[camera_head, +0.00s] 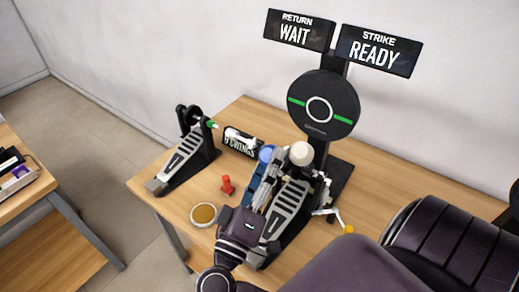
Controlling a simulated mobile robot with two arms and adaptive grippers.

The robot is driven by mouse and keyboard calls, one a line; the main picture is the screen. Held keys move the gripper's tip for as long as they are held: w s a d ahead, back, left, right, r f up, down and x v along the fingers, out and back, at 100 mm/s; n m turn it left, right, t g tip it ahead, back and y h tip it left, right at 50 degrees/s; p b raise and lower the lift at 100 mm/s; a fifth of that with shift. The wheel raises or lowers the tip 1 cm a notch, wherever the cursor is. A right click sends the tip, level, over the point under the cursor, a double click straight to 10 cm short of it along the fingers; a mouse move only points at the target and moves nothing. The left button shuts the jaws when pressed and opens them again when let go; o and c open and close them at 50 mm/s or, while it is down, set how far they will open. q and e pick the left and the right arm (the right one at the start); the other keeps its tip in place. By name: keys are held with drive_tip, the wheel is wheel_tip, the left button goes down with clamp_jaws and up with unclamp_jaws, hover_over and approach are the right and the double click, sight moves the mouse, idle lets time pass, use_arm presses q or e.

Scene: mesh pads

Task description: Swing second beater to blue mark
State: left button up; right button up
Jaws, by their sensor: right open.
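A pedal (287,212) with a grey slotted footboard stands on the wooden table in front of a round black pad (343,92) with a green stripe. A beater with a cream round head (300,153) stands at its far end, apart from the pad's face. A blue round spot (266,153) shows just left of the beater head; I cannot tell whether it is the blue mark. My right gripper (269,172) is open at the pedal's left side, its fingers pointing toward the blue spot and beater. It hides part of the pedal. My left gripper is not in view.
Another pedal (180,158) stands at the table's left. A black "SWINGS" counter (240,148), a red peg (227,185) and a round amber-topped dish (203,214) lie between. Signs read "RETURN WAIT" (298,31) and "STRIKE READY" (376,51). My arm covers the lower right.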

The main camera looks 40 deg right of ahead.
drive_tip(key=b+v, duration=0.1)
drive_tip(key=v, duration=0.3)
drive_tip(key=shift+s+a, duration=0.1)
drive_tip(key=shift+a, duration=0.05)
drive_tip(key=shift+f, duration=0.1)
idle(0.6)
